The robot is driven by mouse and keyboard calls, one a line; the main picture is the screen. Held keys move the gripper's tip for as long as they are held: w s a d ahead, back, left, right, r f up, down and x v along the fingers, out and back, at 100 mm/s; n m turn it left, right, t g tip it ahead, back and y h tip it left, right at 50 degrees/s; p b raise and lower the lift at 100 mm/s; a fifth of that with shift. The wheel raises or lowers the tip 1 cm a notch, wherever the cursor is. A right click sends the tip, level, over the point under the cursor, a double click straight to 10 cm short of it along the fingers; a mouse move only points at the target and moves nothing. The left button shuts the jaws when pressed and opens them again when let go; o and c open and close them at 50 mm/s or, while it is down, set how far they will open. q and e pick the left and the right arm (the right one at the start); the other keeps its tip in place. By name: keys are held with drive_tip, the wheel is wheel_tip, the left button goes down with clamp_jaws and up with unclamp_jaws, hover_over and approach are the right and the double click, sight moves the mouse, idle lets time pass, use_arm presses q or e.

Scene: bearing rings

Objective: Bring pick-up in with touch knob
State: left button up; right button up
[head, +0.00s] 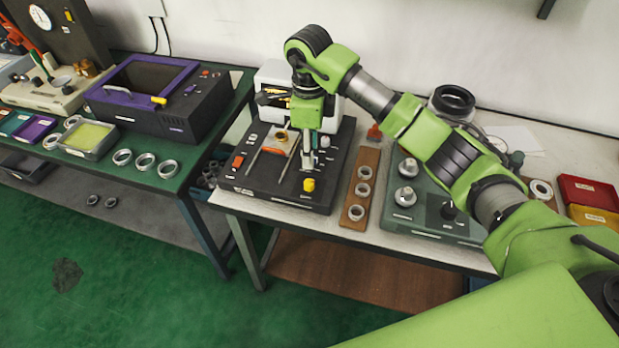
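A black tester (262,186) with a white screen box behind it stands at the left end of the light table. A yellow knob (308,185) is at its front right; I cannot read which label belongs to it. A bearing ring with a brass-coloured part (282,136) sits on the tester between two light rails. The pick-up cannot be told apart for sure at this size. My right gripper (308,166) points down over the tester's right side, just behind and above the yellow knob. Its fingers are small and close together, and any contact is unclear. My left gripper is out of view.
A red switch (238,162) is at the tester's left. A brown board (356,198) with several rings lies to the right, then a grey-green fixture (400,222).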

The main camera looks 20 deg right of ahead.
sight(310, 182)
drive_tip(key=f+p, duration=0.1)
drive_tip(key=f, duration=0.5)
drive_tip(key=f+p, duration=0.1)
drive_tip(key=f, duration=0.5)
drive_tip(key=shift+w+p, duration=0.2)
drive_tip(key=shift+p, duration=0.15)
drive_tip(key=shift+r, duration=0.1)
clamp_jaws()
